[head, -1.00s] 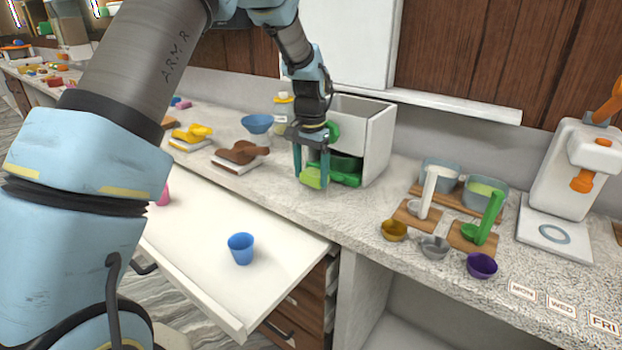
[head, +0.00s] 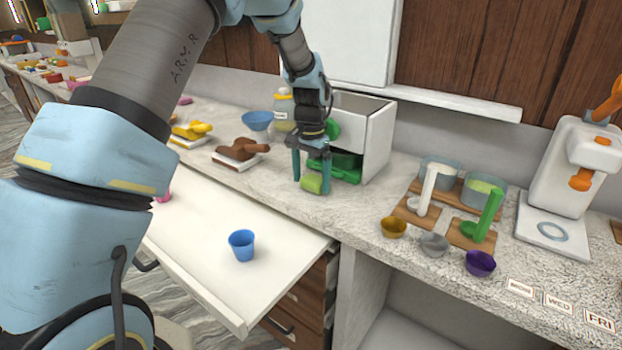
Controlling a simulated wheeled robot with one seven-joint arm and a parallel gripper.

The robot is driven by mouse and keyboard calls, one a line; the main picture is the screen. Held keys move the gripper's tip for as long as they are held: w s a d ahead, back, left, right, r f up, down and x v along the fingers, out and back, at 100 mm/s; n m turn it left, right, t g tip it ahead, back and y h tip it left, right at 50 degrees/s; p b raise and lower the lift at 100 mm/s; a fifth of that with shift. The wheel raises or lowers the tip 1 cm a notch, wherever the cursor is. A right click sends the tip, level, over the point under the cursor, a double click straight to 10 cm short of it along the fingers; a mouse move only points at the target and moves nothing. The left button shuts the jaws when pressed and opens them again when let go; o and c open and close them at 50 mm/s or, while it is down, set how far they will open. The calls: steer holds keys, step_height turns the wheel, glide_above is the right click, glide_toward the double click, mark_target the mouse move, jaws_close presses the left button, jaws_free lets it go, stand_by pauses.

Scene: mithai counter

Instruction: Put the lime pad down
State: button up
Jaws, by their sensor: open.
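The lime pad (head: 312,183) is a small bright yellow-green block low between the fingers of my gripper (head: 311,180), at the counter in front of the white box. My gripper points down and its teal fingers are apart, one on each side of the pad. The pad appears to rest on the speckled counter (head: 350,215), though its underside is too small to make out. I cannot tell whether a finger still touches it.
Behind my gripper stands an open white box (head: 375,145) with green pieces (head: 346,168) at its front. A brown scoop on a block (head: 240,150) is to the left. Small bowls (head: 480,263) and measuring scoops lie to the right. A blue cup (head: 242,245) stands on the pulled-out white surface.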

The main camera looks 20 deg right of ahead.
mark_target(311, 181)
step_height(311, 181, up, 12)
steer(key=b, duration=0.2)
steer(key=shift+b, duration=0.35)
steer(key=a+f+n, duration=0.3)
steer(key=a+n, duration=0.3)
steer(key=a, duration=1.6)
steer(key=s+a+f+n+t, duration=0.1)
steer(key=s+a+f+n, duration=0.2)
steer(key=s+a, duration=0.8)
steer(key=a+n, duration=0.2)
steer(key=a, duration=0.1)
steer(key=shift+a+f+t, duration=0.15)
steer(key=shift+a+t, duration=0.1)
steer(key=shift+t, duration=0.05)
steer(key=shift+w, duration=0.1)
